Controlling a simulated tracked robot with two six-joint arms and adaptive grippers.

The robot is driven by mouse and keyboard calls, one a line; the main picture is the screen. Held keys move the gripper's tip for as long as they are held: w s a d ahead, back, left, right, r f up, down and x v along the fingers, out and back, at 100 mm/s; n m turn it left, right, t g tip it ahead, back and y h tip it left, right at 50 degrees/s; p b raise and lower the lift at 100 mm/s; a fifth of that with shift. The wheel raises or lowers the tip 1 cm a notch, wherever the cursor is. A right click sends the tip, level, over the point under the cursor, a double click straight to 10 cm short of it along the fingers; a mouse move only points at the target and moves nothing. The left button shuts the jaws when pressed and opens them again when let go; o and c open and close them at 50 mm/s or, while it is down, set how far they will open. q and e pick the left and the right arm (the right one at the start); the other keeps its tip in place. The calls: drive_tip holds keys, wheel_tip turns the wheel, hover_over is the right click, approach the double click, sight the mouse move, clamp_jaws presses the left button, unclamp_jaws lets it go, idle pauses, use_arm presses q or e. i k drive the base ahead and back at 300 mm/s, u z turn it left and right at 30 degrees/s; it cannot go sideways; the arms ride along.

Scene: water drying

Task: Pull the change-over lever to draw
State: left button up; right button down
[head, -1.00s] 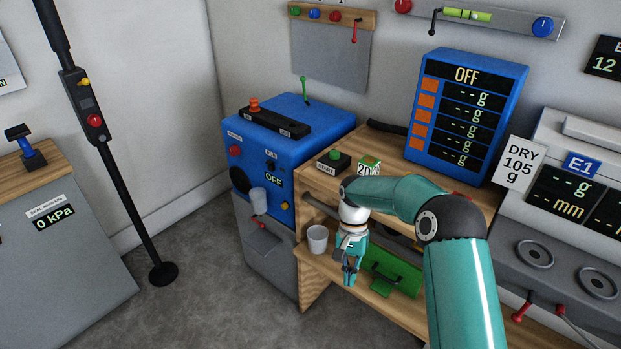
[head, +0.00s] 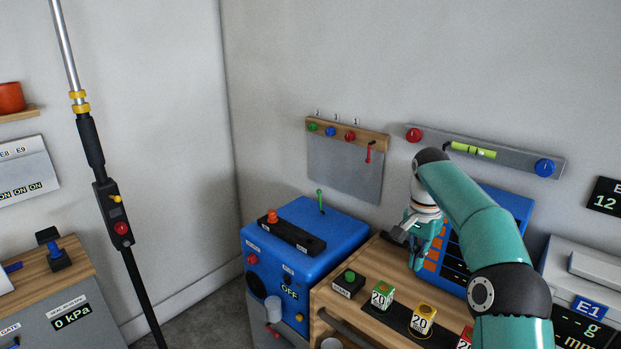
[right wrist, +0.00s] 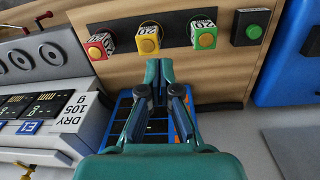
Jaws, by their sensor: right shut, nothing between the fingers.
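No label that I can read says which lever is the change-over lever. A green-tipped lever (head: 321,201) stands upright on top of the blue machine (head: 324,233) in the head view. A red lever (head: 369,152) hangs on the grey wall panel behind. My right gripper (head: 408,248) is shut and empty above the wooden bench, in front of the blue display. It is right of both levers and apart from them. In the right wrist view its fingertips (right wrist: 158,72) are together, with no lever between them. My left gripper is not in view.
On the wooden bench stand a green button box (head: 348,283), a green-topped block (head: 382,293) and a yellow-topped block (head: 423,319). The blue display (head: 509,206) is partly hidden by my arm. A tall black pole (head: 117,215) stands at left.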

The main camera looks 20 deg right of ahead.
sight(320, 192)
drive_tip(key=i, duration=1.8)
drive_tip(key=z, duration=0.05)
